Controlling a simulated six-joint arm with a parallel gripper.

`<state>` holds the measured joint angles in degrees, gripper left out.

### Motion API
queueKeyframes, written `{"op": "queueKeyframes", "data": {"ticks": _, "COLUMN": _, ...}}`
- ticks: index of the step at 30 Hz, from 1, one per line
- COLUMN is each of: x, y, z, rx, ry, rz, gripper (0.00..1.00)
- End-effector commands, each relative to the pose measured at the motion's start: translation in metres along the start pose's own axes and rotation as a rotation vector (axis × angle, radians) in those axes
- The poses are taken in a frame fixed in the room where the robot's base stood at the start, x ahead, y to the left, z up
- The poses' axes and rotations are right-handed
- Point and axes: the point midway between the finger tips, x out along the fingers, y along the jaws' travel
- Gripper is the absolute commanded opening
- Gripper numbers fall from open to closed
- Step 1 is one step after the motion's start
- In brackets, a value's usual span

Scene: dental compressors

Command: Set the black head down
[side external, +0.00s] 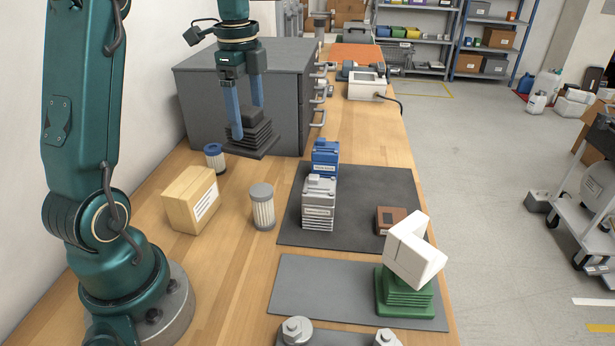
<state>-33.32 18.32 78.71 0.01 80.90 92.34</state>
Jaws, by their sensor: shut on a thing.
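The black head (252,134) is a dark finned block with a wide flat base, in front of the grey drawer cabinet. My gripper (246,115) points down with two blue fingers and is shut on the black head, one finger on each side of it. The head looks level. I cannot tell whether its base touches the bench or hangs just above it. A silver finned head (318,203) and a blue head (325,155) stand on the dark mat (375,190). A green finned head (405,295) stands on the lighter grey mat (320,285) under a white angled piece (415,250).
A cardboard box (190,200), a blue-capped filter (214,158) and a grey-capped filter (262,207) stand between my arm and the mats. The grey drawer cabinet (240,85) is close behind the head. A brown block (390,219) is on the dark mat; its right part is free.

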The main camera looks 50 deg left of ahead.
Motion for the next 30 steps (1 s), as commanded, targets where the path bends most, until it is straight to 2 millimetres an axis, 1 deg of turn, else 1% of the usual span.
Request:
{"op": "queueKeyframes", "data": {"ticks": 1, "x": 0.002, "y": -0.009, "z": 0.020, "rx": -0.032, "ry": -0.002, "rz": 0.002, "gripper": 0.00}}
{"op": "queueKeyframes", "data": {"ticks": 3, "x": 0.005, "y": -0.017, "z": 0.043, "rx": -0.066, "ry": -0.004, "rz": 0.004, "gripper": 0.00}}
{"op": "queueKeyframes", "data": {"ticks": 6, "x": 0.011, "y": -0.023, "z": 0.071, "rx": -0.128, "ry": -0.005, "rz": 0.010, "gripper": 0.00}}
{"op": "queueKeyframes", "data": {"ticks": 9, "x": 0.016, "y": -0.024, "z": 0.092, "rx": -0.189, "ry": -0.006, "rz": 0.016, "gripper": 0.00}}
{"op": "queueKeyframes", "data": {"ticks": 13, "x": 0.022, "y": -0.021, "z": 0.106, "rx": -0.233, "ry": -0.003, "rz": 0.033, "gripper": 0.00}}
{"op": "queueKeyframes", "data": {"ticks": 15, "x": 0.025, "y": -0.022, "z": 0.105, "rx": -0.242, "ry": -0.002, "rz": 0.035, "gripper": 0.00}}
{"op": "queueKeyframes", "data": {"ticks": 17, "x": 0.029, "y": -0.025, "z": 0.100, "rx": -0.243, "ry": -0.002, "rz": 0.036, "gripper": 0.00}}
{"op": "queueKeyframes", "data": {"ticks": 27, "x": 0.071, "y": -0.054, "z": 0.038, "rx": -0.239, "ry": -0.002, "rz": 0.037, "gripper": 0.00}}
{"op": "queueKeyframes", "data": {"ticks": 30, "x": 0.082, "y": -0.062, "z": 0.022, "rx": -0.241, "ry": -0.002, "rz": 0.035, "gripper": 0.00}}
